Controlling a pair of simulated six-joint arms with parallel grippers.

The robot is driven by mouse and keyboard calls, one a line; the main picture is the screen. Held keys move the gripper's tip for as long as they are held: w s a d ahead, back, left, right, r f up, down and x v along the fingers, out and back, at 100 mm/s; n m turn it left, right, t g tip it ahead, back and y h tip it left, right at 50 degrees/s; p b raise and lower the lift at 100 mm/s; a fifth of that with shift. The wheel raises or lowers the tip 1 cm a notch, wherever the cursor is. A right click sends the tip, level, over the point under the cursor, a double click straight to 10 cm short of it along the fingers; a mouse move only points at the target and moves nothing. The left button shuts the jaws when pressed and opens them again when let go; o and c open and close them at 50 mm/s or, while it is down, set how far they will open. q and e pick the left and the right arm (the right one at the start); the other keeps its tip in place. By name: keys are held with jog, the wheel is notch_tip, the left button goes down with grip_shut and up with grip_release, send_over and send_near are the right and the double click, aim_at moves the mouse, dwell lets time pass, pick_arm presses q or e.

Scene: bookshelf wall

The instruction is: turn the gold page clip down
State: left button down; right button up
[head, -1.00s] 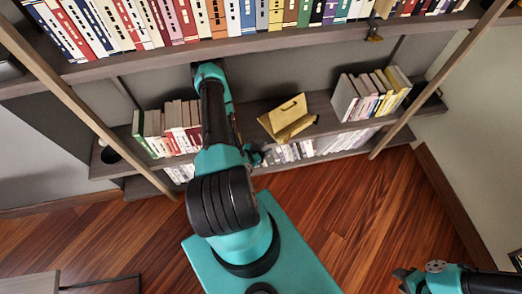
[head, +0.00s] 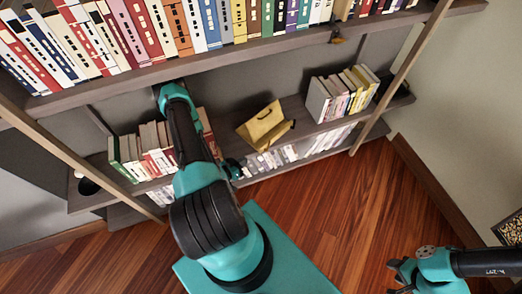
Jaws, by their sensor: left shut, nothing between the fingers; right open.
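A gold stand-like piece (head: 265,122) sits on the middle shelf, with a tilted back plate and a lower lip in front. A small dark mark shows on its plate. I cannot make out the page clip on it as a separate part. My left gripper (head: 238,169) is shut and empty, near the shelf's front edge, below and left of the gold stand and apart from it in the picture. It is small and partly hidden by my own arm. My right gripper (head: 395,272) is open at the lower right, far from the shelf.
Books (head: 150,150) stand left of the gold stand, behind my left arm; more books (head: 345,90) stand to its right. Slanted wooden posts (head: 400,75) flank the shelves. The floor (head: 330,210) in front looks clear.

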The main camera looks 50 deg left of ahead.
aim_at(268, 146)
pick_arm(q)
jog(key=n, duration=1.4)
jog(key=shift+w+f, duration=0.1)
jog(key=shift+f, duration=0.25)
jog(key=shift+w, duration=0.1)
jog(key=x, duration=1.4)
